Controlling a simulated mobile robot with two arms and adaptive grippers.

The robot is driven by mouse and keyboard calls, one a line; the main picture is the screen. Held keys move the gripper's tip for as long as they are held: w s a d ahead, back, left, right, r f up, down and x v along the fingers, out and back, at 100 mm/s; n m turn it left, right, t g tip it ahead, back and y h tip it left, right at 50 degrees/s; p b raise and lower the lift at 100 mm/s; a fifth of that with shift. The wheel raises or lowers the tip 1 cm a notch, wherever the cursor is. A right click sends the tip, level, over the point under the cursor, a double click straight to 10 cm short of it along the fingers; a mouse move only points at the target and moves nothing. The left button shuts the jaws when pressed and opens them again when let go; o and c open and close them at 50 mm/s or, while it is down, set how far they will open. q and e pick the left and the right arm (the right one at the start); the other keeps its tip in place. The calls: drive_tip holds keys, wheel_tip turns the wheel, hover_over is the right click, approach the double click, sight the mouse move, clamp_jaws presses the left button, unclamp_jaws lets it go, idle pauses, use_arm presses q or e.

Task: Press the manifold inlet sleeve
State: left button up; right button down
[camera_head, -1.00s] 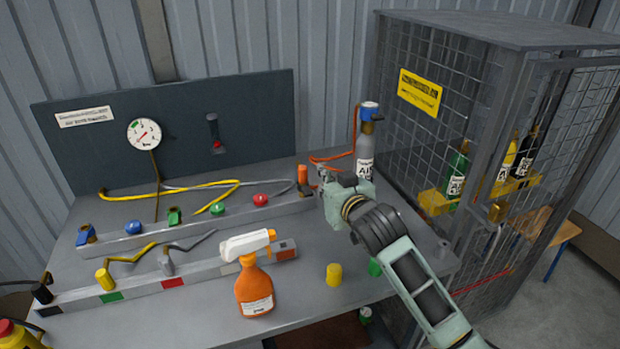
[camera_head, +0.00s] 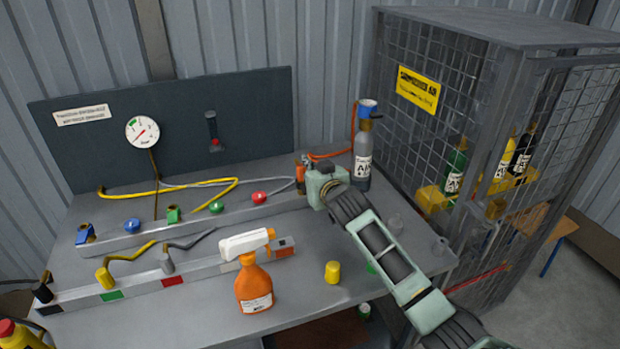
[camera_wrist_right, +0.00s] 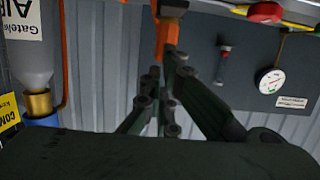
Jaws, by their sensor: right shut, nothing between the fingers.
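The manifold, a grey rail (camera_head: 200,226) with colored knobs, lies across the bench. At its right end stands an orange sleeve (camera_head: 300,180), which I take as the inlet sleeve; an orange hose (camera_head: 335,154) runs near it. My right gripper (camera_head: 308,163) is at the sleeve, shut and empty, partly hidden by its own wrist. In the right wrist view, which is upside down, the shut fingers (camera_wrist_right: 163,62) point at the orange sleeve (camera_wrist_right: 168,32) and overlap its end. I cannot tell whether they touch. My left gripper is out of view.
A grey cylinder with a blue top (camera_head: 363,150) stands close right of my right gripper. An orange spray bottle (camera_head: 254,287) and a yellow cap (camera_head: 332,272) stand in front. A mesh cage (camera_head: 455,90) bounds the right side. A gauge panel (camera_head: 90,160) stands behind.

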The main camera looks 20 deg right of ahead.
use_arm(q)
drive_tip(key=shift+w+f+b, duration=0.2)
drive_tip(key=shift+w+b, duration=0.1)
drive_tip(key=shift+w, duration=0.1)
use_arm(e)
wheel_tip(320, 180, down, 5)
drive_tip(key=shift+s+r, duration=0.1)
drive_tip(key=shift+s, duration=0.05)
use_arm(q)
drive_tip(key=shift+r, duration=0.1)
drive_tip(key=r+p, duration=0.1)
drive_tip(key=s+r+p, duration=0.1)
drive_tip(key=p, duration=0.1)
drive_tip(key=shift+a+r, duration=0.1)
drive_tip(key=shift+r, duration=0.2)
use_arm(e)
drive_tip(key=s+r, duration=0.6)
drive_tip(key=s, duration=0.3)
drive_tip(key=shift+s+d+r, duration=0.2)
drive_tip(key=shift+s+r, duration=0.1)
drive_tip(key=shift+r, duration=0.05)
